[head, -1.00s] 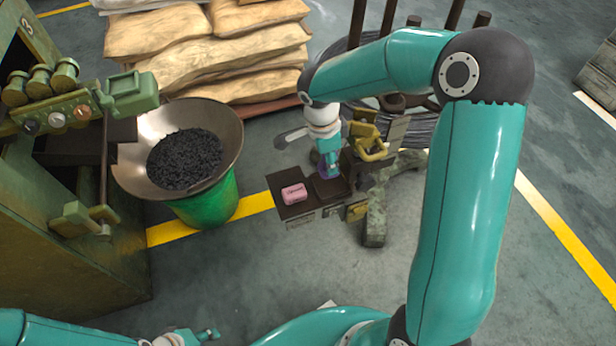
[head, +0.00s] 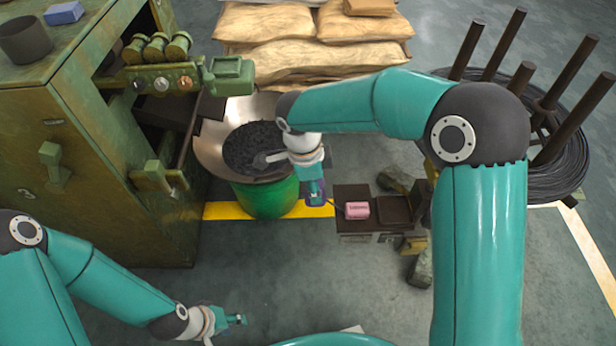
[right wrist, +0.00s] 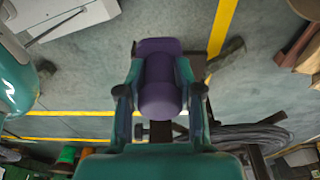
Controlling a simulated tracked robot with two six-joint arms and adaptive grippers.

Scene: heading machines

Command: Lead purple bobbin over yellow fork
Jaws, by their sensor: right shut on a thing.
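The purple bobbin (right wrist: 160,80) fills the space between the two fingers of my right gripper (right wrist: 160,100) in the right wrist view. In the head view my right gripper (head: 315,190) is shut on the bobbin (head: 316,200), just left of the dark bench top (head: 350,192) and beside the green bucket. A thin dark line runs from the bobbin towards the bench. The yellow fork cannot be made out now; my right arm covers the area right of the bench. My left gripper (head: 238,320) is low at the bottom of the head view, its opening unclear.
A pink block (head: 357,210) lies on the bench top. A metal bowl (head: 212,150) of black lumps sits on the green bucket (head: 268,197). A green machine (head: 95,130) stands left. A wire coil on a stand (head: 560,170) is at right. Sacks (head: 310,40) lie behind.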

